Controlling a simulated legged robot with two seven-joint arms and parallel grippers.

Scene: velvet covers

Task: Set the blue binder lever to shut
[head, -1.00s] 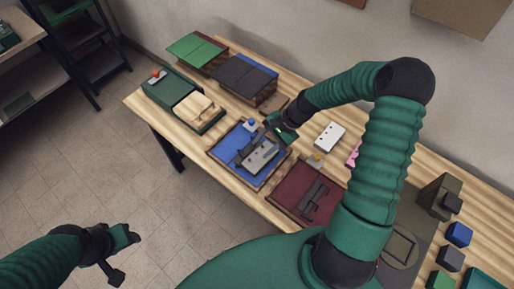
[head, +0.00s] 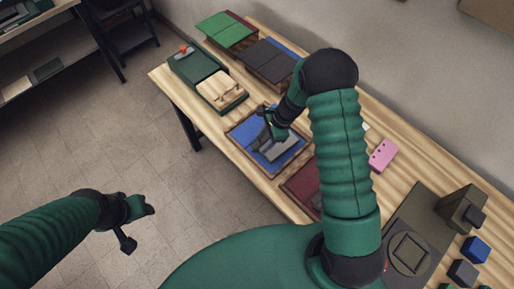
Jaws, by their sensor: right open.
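The blue binder (head: 242,134) lies open on the wooden table, its blue inside facing up within a brown edge. A grey metal mechanism (head: 284,151) sits on it, partly covered by my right gripper. I cannot make out the lever's position. My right gripper (head: 269,134) is open, over the upper middle of the binder at the mechanism. Whether it touches is unclear. My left gripper (head: 138,226) is open and empty, over the floor, far left of the table.
A dark red binder (head: 301,186) lies just right of the blue one, partly behind my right arm. A green tray (head: 190,68) with a beige block (head: 219,89) stands to the left. A pink block (head: 383,154) lies to the right.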

